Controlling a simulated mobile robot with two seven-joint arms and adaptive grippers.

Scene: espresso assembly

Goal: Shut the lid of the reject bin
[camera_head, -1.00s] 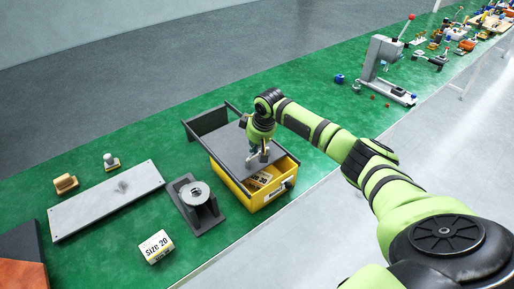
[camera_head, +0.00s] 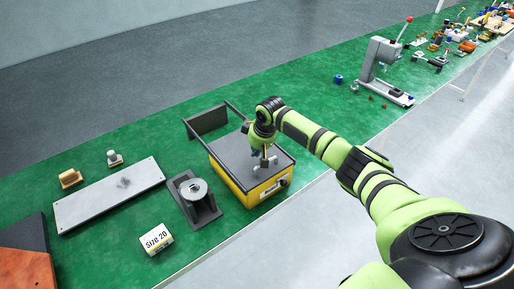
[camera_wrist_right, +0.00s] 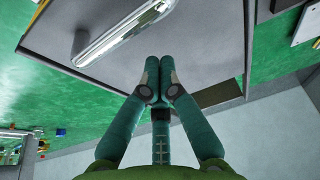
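The reject bin (camera_head: 262,193) is a yellow box with a label on its front side. Its flat dark grey lid (camera_head: 238,160) lies across the bin's top, and no opening shows from the head. A metal bar handle (camera_head: 267,164) stands on the lid near its front right; it also shows in the right wrist view (camera_wrist_right: 125,28). My right gripper (camera_wrist_right: 159,62) has its fingertips together over the lid, beside the handle and not around it. I cannot tell whether the fingertips touch the lid. The inside of the bin is hidden. My left gripper is not in view.
A dark frame (camera_head: 207,119) stands behind the bin. Left of it are a dark holder with a round metal part (camera_head: 195,190), a Size 20 box (camera_head: 156,239) and a grey plate (camera_head: 110,195). A lever press (camera_head: 380,62) stands far right. Green mat between is clear.

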